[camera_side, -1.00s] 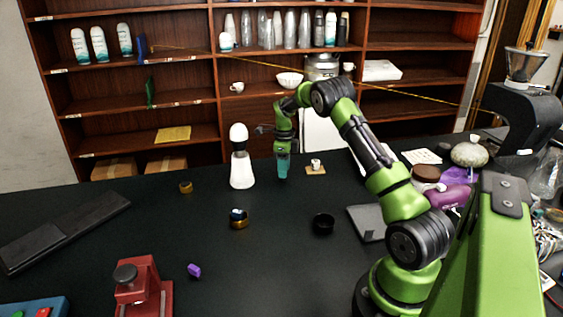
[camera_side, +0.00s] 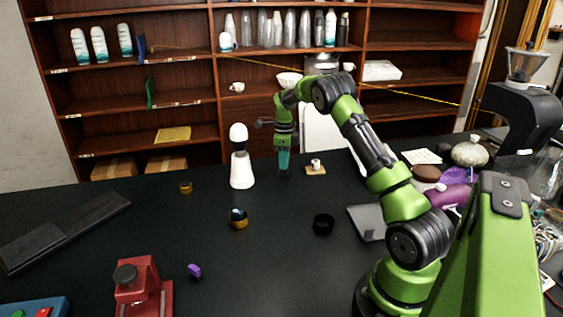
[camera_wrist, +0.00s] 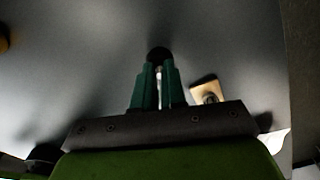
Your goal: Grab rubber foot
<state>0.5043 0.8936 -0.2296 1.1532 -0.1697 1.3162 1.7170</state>
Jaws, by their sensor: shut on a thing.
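My gripper (camera_side: 284,166) points down near the far side of the black table, between the white bottle-shaped object and the small tan board. In the wrist view its green fingers (camera_wrist: 158,84) are close together, shut on a small dark round piece (camera_wrist: 158,54) at their tips. It looks like the rubber foot. In the side view the held piece is too small or hidden to make out.
The white bottle-shaped object (camera_side: 241,170) stands left of my gripper. The tan board (camera_side: 315,171) with a small white piece is close on the right. A black cup-like ring (camera_side: 323,224) and a brass-coloured round part (camera_side: 238,222) stand nearer. The table between them is clear.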

